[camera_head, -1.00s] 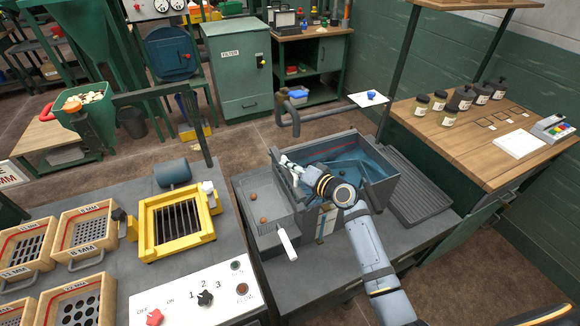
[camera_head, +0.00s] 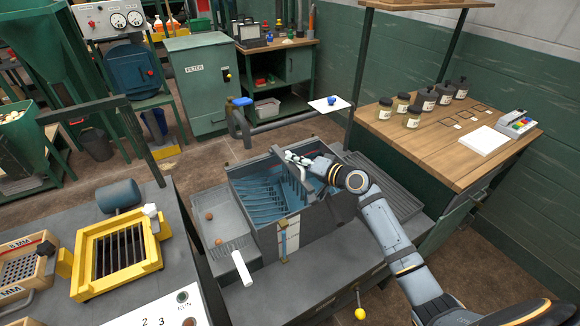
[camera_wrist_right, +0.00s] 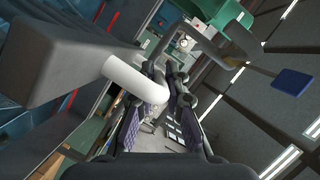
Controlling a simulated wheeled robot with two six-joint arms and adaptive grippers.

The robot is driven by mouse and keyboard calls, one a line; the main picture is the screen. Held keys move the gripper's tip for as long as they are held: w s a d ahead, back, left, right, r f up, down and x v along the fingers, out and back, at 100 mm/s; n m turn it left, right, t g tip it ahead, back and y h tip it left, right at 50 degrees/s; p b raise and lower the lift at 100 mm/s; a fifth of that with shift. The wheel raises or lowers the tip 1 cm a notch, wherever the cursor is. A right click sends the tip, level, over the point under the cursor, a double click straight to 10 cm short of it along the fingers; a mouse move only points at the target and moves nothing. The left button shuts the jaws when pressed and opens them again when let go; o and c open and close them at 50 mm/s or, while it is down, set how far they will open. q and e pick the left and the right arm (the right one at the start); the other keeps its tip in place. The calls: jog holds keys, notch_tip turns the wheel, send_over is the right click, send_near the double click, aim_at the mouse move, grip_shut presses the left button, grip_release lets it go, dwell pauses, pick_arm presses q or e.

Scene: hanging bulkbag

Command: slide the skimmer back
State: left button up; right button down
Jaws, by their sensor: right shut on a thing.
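The skimmer (camera_head: 301,193), a dark comb-like plate, stands across the open tank (camera_head: 265,238), right of its middle. Blue liquid shows to its left. My right gripper (camera_head: 293,158) is at the skimmer's top, above the tank, reaching in from the right. In the right wrist view, its fingers (camera_wrist_right: 157,92) are shut around a white bar (camera_wrist_right: 130,76), the skimmer's grip, which joins a dark grey block. Much of the grip is hidden by my fingers in the head view. My left gripper is not in view.
A side tray (camera_head: 228,222) with two brown balls and a white tube (camera_head: 242,268) adjoins the tank's left. A ribbed board (camera_head: 385,185) lies right of it. A bent grey pipe (camera_head: 285,121) stands behind. A yellow screen frame (camera_head: 118,253) is on the left bench.

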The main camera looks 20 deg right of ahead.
jog(key=shift+d, duration=0.2)
jog(key=c, duration=1.4)
grip_release()
jog(key=shift+a, duration=0.1)
jog(key=shift+o, duration=0.2)
jog(key=v, duration=1.2)
jog(key=shift+r, duration=0.1)
